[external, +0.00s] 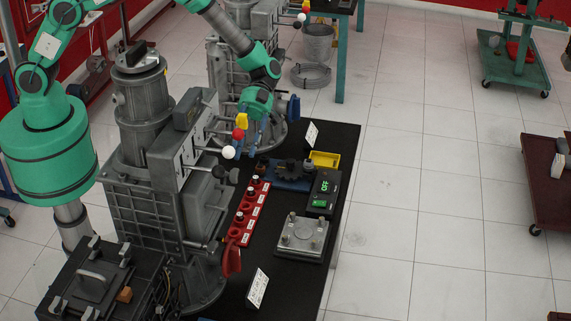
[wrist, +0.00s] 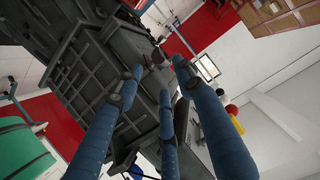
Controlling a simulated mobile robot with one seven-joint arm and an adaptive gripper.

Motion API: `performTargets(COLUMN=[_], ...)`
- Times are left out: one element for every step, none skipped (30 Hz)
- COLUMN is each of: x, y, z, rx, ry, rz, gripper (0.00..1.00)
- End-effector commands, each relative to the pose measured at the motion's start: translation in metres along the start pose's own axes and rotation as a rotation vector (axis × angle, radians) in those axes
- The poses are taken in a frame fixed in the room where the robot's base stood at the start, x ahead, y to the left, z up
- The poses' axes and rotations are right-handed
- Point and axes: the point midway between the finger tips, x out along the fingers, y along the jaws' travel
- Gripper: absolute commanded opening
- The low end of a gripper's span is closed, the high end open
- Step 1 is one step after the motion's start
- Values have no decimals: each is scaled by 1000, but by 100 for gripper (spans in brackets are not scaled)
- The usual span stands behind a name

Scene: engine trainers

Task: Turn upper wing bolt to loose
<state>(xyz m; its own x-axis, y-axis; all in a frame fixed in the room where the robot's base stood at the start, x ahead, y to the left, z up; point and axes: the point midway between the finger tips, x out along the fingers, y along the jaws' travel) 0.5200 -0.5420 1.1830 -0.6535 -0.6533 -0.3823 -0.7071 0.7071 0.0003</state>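In the external view my gripper (external: 250,138), with blue fingers, hangs beside the upper part of the grey engine trainer (external: 150,215), close to the levers with coloured balls. In the wrist view the gripper (wrist: 160,76) has its three fingers spread, with nothing held between them. The bolt's turn is too small to read.
Levers with a yellow ball (external: 241,120), a red ball (external: 238,133) and a white ball (external: 228,152) stand close to the gripper. The black table (external: 333,160) holds a red strip (external: 244,215), a yellow tray (external: 324,159) and a metal plate fixture (external: 303,237). Open floor lies right.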

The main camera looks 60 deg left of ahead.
Motion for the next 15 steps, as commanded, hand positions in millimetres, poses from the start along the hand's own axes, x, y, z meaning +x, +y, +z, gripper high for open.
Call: performTargets(x=[10,15,22,26,31,37,42,46,51,55,58,62,65,68,71], y=[1,1,1,1,1,1,1,1,0,0,0,0,0,0,0], z=[-1,-1,0,0,-1,-1,-1,-1,-1,-1,-1,-1,-1,-1,-1], rx=[-1,-1,-1,-1,-1,0,0,0,0,0,0,0,0,0,0], ry=[1,0,0,0,0,1,0,0,0,0,0,0,0,0,0], rz=[3,4,3,2,2,3,3,3,2,1,1,2,2,2,2], gripper=[38,38,38,38,38,38,38,38,38,38,38,38,38,38,38])
